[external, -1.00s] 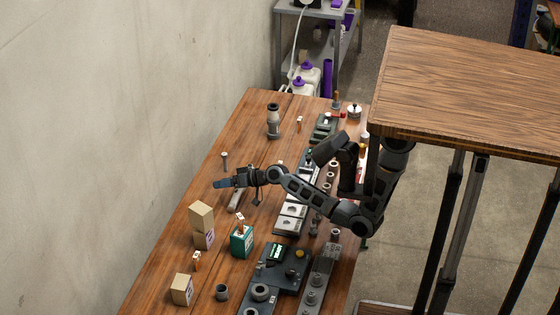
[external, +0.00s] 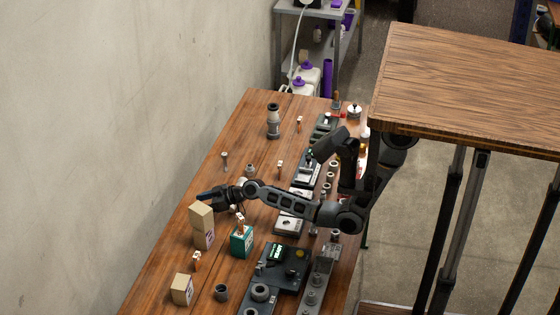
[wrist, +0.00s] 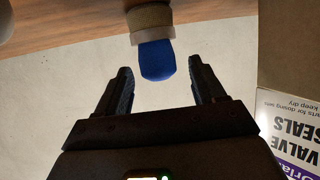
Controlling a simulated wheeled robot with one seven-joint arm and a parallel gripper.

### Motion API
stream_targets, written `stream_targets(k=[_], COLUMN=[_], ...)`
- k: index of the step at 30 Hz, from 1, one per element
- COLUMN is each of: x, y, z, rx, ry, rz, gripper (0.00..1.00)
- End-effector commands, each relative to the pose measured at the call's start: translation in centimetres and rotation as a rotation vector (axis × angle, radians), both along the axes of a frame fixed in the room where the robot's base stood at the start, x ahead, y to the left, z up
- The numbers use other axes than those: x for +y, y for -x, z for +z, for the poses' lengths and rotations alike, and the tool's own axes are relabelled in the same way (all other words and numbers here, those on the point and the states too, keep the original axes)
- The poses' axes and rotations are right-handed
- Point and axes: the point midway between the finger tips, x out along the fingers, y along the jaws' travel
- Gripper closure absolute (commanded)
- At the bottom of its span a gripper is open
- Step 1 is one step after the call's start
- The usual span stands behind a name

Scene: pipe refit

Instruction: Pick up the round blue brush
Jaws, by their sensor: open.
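The round blue brush (wrist: 157,60) shows in the wrist view, with its blue rounded end toward me and a tan collar above it. Its far end is cut off by the top edge. My gripper (wrist: 160,67) is open, with one finger on each side of the blue end and visible gaps on both sides. I cannot tell the depth between the fingertips and the brush. In the external view my gripper (external: 205,195) is low over the left side of the workbench, beside the stacked cardboard boxes. I cannot make out the brush there.
A cardboard box labelled valve seals (wrist: 288,128) stands close to my right finger in the wrist view. The stacked boxes (external: 202,215) and a green box (external: 242,241) are near my arm on the workbench (external: 240,130). The wall (external: 120,150) runs along the left.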

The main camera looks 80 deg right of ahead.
Motion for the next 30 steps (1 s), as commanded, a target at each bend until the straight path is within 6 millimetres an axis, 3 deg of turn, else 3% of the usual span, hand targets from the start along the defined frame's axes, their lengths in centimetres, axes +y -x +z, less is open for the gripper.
stream_targets(k=[4, 12, 30], x=[0.21, 0.22, 0.20], y=[-1.00, -1.12, -1.10], z=[-0.48, -0.54, -0.53], rx=[0.001, 0.000, 0.000], ry=[0.000, 0.000, 0.000], rz=[0.000, -0.001, -0.001], gripper=[0.31, 0.32, 0.88])
